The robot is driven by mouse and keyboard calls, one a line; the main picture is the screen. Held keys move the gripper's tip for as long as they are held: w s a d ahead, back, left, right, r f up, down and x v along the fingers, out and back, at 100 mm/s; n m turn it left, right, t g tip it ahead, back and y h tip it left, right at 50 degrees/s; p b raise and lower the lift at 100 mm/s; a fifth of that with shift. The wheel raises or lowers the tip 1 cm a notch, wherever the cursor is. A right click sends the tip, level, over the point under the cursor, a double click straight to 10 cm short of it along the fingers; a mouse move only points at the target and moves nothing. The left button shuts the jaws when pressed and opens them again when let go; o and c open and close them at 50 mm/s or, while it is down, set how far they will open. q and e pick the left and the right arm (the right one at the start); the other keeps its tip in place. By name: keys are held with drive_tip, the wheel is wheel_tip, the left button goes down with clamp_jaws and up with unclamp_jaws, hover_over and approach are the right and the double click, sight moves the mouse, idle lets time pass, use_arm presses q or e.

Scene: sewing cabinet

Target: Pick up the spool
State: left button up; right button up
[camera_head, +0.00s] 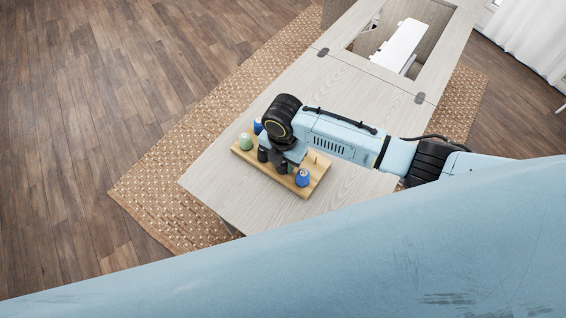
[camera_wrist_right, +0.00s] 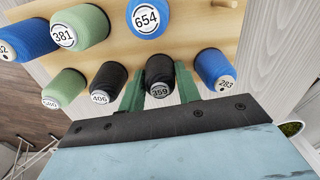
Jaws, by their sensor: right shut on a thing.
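My right gripper (camera_head: 278,160) reaches down over the wooden spool rack (camera_head: 320,166) on the cabinet's table leaf. In the right wrist view its two green fingers (camera_wrist_right: 160,90) are shut on a black spool marked 359 (camera_wrist_right: 160,70), one finger on each side. The spool is in the row nearest the wrist, between a black spool marked 406 (camera_wrist_right: 108,82) and a blue spool marked 283 (camera_wrist_right: 214,68). I cannot tell whether it is clear of its peg. In the head view the gripper hides most of the middle spools. My left gripper is not in view.
A green spool marked 381 (camera_wrist_right: 80,28) and a blue spool marked 654 (camera_wrist_right: 148,16) stand in another row. A green spool (camera_wrist_right: 66,88) is beside spool 406. The pale cabinet top (camera_head: 222,178) is bare left of the rack; an opening with a white machine (camera_head: 398,45) lies farther back.

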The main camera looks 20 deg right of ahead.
wheel_tip(320, 180, up, 10)
drive_tip(key=shift+r+p, duration=0.1)
drive_tip(key=shift+p, duration=0.6)
